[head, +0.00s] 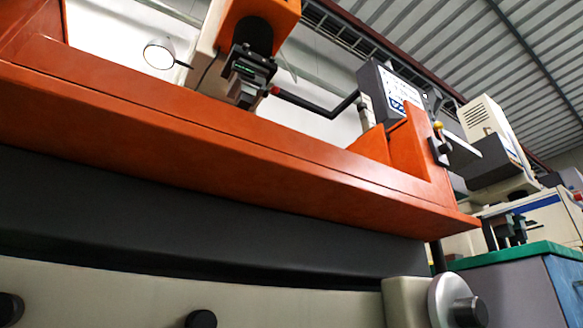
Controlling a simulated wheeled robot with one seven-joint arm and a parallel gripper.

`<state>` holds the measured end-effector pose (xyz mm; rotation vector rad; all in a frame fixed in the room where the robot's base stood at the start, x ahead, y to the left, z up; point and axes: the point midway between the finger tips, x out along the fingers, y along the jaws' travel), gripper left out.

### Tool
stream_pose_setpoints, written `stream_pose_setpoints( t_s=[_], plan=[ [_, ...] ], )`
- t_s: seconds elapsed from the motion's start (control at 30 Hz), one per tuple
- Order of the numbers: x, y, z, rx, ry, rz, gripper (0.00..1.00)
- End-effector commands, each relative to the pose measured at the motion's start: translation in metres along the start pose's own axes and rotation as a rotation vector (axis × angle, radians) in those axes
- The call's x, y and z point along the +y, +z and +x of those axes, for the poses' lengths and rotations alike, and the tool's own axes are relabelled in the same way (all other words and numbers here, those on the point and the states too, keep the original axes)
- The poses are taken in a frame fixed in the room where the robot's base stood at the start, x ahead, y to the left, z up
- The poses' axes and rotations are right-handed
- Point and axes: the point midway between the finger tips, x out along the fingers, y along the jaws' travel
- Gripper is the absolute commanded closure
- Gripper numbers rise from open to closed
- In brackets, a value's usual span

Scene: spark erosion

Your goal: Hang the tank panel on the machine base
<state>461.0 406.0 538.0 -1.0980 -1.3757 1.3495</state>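The machine base fills the lower left, seen from low down and tilted. It has a cream front (270,304) with black round knobs or pegs (201,319), and a dark grey band (200,215) above that. A long orange ledge (230,150) runs across above the band, with raised orange walls at its left end (30,30) and right end (415,145). I cannot pick out a separate tank panel; whether any orange part is that panel I cannot tell. My gripper is not in view.
An orange machine head with a dark clamp (250,76) hangs above the ledge. A round handwheel (457,302) sticks out at the base's lower right. A grey cabinet with a green top (510,254) stands to the right. A control box (385,95) and lamp (160,54) are behind.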

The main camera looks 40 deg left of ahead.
Motion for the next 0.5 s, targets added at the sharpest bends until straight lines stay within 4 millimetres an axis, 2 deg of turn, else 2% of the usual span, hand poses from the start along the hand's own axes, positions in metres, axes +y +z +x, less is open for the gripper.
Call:
stream_pose_setpoints(
  t_s=[0.03,0.5],
  plan=[
    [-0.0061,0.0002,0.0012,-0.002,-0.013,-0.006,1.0],
    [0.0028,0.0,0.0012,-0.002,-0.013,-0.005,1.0]
  ],
)
